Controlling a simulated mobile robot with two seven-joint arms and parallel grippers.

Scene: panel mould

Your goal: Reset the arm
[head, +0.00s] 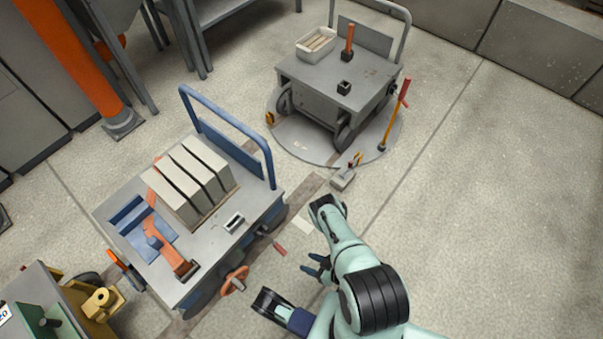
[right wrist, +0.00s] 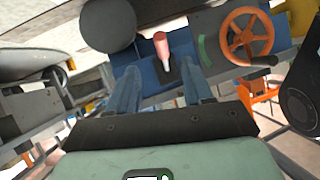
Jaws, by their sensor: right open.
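My right arm comes in from the lower right in the head view. Its gripper (head: 315,268) is open, with its dark blue fingers pointing left towards the near cart (head: 225,238). A red handle (head: 279,249) sticks out from the cart's right side, a little way from the fingertips. In the right wrist view my open gripper (right wrist: 160,82) has its two blue fingers apart, with the red handle (right wrist: 162,45) seen between and beyond them. I see nothing held.
The near cart carries grey slabs (head: 188,185) and an orange clamp (head: 170,250). An orange handwheel (head: 235,281) is on its side. A second cart (head: 335,80) stands on a round plate (head: 300,140). Yellow-green equipment (head: 60,305) is lower left. Floor at right (head: 500,190) is clear.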

